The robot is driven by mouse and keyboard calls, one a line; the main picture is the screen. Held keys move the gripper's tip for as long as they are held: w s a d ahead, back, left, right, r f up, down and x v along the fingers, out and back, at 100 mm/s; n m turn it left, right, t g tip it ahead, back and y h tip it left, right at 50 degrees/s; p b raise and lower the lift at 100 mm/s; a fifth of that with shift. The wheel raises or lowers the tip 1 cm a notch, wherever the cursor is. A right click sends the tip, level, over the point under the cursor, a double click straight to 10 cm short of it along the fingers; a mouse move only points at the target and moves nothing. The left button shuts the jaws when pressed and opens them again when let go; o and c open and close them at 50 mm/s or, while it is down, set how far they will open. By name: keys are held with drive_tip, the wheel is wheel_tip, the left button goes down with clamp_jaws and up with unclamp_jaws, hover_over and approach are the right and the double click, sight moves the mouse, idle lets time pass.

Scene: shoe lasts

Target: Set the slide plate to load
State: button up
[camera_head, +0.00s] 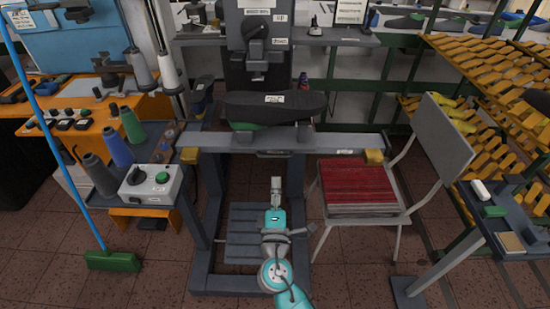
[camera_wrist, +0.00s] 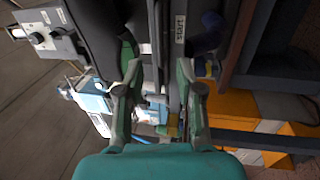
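A grey plate (camera_head: 271,138), which looks like the slide plate, sits near the middle of a long grey rail (camera_head: 335,142) in the head view. A dark shoe-shaped block with a white label lies just above it. A small handle (camera_head: 273,153) shows at the plate's front. Yellow blocks mark the rail's left end (camera_head: 189,155) and right end (camera_head: 373,156). My gripper (camera_head: 276,181) is in front of and below the plate, apart from it. In the wrist view my gripper (camera_wrist: 159,72) has its two fingers spread with nothing held between them. Which position is load is not readable.
A control box with a green button (camera_head: 161,178) stands left of the rail, beside thread cones (camera_head: 118,149). A chair with a red stack (camera_head: 355,183) stands at the right. A blue-handled broom (camera_head: 113,261) is at the far left. Shelves of yellow lasts (camera_head: 495,75) fill the right.

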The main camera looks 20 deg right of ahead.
approach(275, 142)
drive_tip(key=w, duration=0.1)
drive_tip(key=w+d, duration=0.2)
drive_tip(key=w, duration=0.1)
drive_tip(key=shift+f, duration=0.25)
clamp_jaws()
